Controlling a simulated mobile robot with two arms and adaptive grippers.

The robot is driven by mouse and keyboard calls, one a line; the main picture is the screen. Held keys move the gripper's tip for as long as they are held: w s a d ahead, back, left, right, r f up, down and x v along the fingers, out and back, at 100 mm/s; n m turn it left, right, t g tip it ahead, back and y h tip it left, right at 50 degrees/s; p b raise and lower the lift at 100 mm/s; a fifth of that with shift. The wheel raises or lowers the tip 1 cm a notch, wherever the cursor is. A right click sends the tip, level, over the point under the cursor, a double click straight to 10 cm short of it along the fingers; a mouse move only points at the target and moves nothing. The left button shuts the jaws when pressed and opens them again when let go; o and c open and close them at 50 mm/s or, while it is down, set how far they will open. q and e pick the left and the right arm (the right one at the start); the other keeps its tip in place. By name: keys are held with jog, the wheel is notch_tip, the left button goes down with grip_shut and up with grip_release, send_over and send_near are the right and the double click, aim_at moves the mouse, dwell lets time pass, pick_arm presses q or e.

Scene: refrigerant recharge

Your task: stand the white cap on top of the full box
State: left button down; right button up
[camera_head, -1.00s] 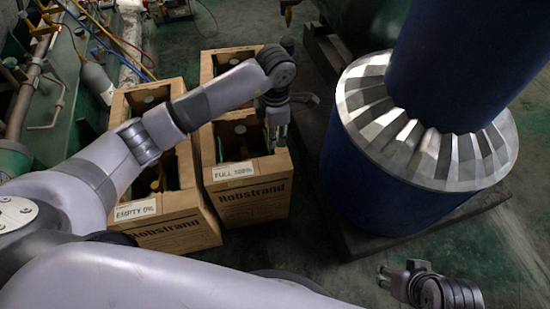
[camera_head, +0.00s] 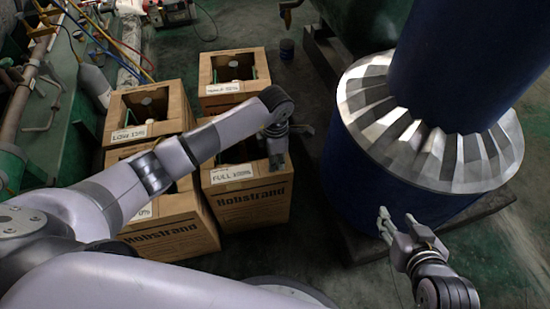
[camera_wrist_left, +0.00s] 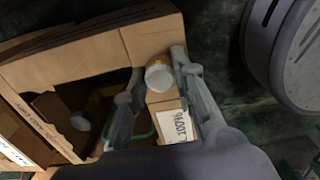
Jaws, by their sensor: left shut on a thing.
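The full box (camera_head: 245,205) is an open cardboard box with a "FULL 100%" label, in the front right of the group of boxes. My left gripper (camera_head: 277,158) is over its right front part. In the left wrist view the white cap (camera_wrist_left: 159,77), with a yellowish rim, sits between the fingers of my left gripper (camera_wrist_left: 157,85), which is shut on it. The cap is above the box's cardboard edge near the "100%" label (camera_wrist_left: 177,126); I cannot tell whether it touches. The cap is hidden in the head view. My right gripper (camera_head: 383,222) is empty, its fingers apart, right of the box.
A "HALF 50%" box (camera_head: 222,104) and a "LOW 15%" box (camera_head: 174,104) stand behind. Another box (camera_head: 175,236) stands left of the full one, partly behind my left arm. A big blue cylinder with a metal collar (camera_head: 358,85) stands at right.

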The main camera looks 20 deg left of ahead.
pick_arm(q)
jog(key=shift+f, duration=0.15)
pick_arm(e)
jog(key=shift+w+a+r+t, duration=0.1)
jog(key=shift+w+r+t, duration=0.15)
jog(key=shift+w+t, duration=0.05)
pick_arm(q)
jog(key=c, duration=1.3)
grip_release()
jog(key=shift+c, duration=0.2)
